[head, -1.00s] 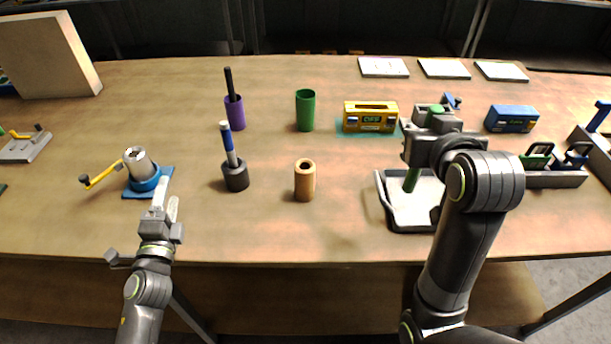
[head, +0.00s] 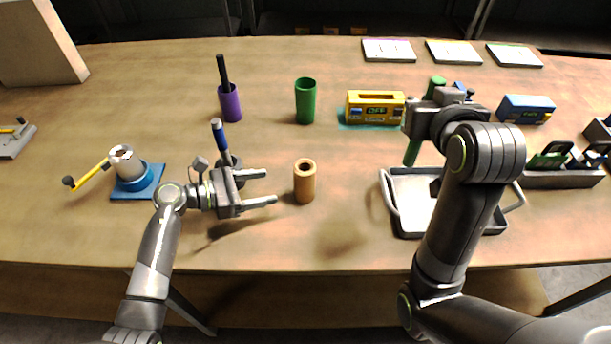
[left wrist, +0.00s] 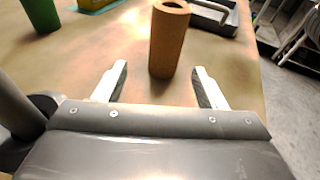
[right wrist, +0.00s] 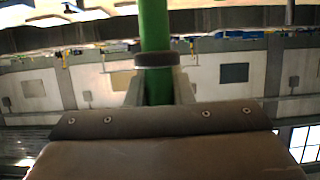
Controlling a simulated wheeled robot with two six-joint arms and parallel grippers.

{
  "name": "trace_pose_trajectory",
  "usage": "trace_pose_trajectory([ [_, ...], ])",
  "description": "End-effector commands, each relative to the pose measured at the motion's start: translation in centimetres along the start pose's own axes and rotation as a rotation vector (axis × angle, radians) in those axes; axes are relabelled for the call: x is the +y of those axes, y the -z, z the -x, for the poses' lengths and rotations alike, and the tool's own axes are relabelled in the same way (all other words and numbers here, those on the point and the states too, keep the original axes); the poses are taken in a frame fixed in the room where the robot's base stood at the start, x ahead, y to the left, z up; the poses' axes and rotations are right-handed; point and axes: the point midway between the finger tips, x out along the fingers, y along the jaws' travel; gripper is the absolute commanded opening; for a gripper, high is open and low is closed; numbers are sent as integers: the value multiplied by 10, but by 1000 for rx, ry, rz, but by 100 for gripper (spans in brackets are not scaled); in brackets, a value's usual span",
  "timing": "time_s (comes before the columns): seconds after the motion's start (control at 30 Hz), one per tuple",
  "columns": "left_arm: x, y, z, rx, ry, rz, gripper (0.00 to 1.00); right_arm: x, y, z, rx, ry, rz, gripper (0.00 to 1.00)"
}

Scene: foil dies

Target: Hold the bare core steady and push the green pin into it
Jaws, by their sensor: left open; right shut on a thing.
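The bare core is a tan-brown hollow cylinder (head: 304,183) standing upright on the table. It also shows in the left wrist view (left wrist: 169,42), ahead of and between the fingers. My left gripper (head: 272,187) is open and empty, its fingers pointing at the core from the left with a gap before it. The green pin (head: 412,152) is held by my right gripper above the tray, slightly tilted. In the right wrist view the pin (right wrist: 155,50) stands between the shut fingers (right wrist: 158,92). My right gripper's fingers are largely hidden in the head view.
Behind are a purple cup (head: 230,105), a green cup (head: 305,100) and a yellow box (head: 375,107).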

Motion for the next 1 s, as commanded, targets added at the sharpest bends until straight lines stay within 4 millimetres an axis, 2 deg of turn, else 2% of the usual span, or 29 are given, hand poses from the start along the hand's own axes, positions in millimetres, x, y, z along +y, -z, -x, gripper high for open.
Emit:
trace_pose_trajectory([
  [0.23,-4,11,-4,71,62,-51,65,0,0,0,1,0,0,0],
  [0.37,-6,12,-14,71,66,-52,65,0,-1,0,1,0,0,0],
  [0.73,-9,16,-66,69,65,-52,65,0,-10,-4,1,0,0,0],
  [0.8,-9,19,-76,69,64,-53,65,0,-19,-8,1,0,0,0],
  [1.0,-10,19,-95,70,63,-52,65,0,-28,-12,1,0,0,0],
])
